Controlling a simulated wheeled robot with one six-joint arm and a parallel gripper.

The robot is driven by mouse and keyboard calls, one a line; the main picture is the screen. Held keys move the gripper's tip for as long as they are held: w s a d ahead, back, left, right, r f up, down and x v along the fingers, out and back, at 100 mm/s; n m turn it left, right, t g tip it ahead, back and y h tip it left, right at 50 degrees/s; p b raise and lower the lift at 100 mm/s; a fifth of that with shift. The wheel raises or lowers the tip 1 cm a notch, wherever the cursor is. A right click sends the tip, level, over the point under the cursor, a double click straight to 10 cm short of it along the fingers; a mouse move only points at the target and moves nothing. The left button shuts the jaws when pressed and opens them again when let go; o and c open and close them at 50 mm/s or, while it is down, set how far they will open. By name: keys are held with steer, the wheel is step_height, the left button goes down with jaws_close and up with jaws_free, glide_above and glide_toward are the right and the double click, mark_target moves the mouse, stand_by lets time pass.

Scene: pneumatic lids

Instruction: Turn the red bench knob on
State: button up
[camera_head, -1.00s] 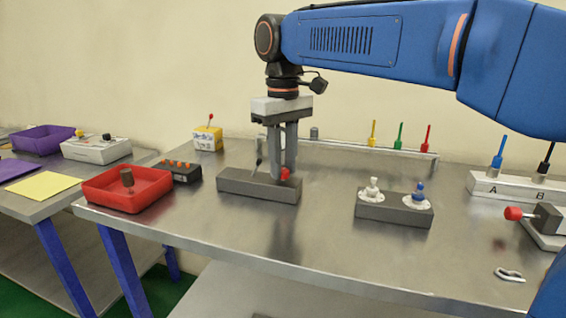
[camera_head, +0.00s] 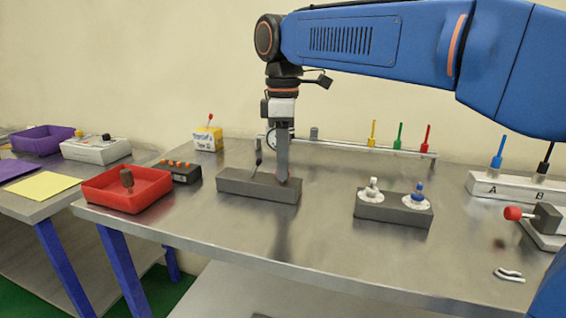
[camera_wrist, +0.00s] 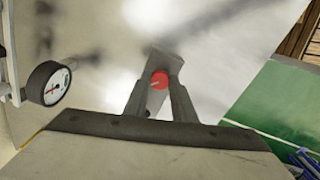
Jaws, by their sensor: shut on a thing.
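The red knob (camera_wrist: 159,80) shows in the wrist view as a round red cap with a pale mark line, held between my two fingertips. In the head view my fingers hide almost all of it. It stands at the right end of a dark grey block (camera_head: 245,190) on the metal bench. My gripper (camera_head: 283,179) points straight down over that end, shut on the knob; its fingers also show in the wrist view (camera_wrist: 160,88).
A grey block with a white and a blue knob (camera_head: 417,199) stands to the right. A red tray (camera_head: 105,199) and a box with orange buttons (camera_head: 182,174) are left. A rail (camera_head: 350,147) with coloured levers and a gauge (camera_wrist: 48,84) lies behind.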

steer(key=shift+n, duration=0.4)
steer(key=o, duration=1.1)
steer(key=shift+c, duration=0.2)
step_height(320, 180, up, 17)
steer(key=shift+r, duration=0.2)
steer(key=shift+s, duration=0.15)
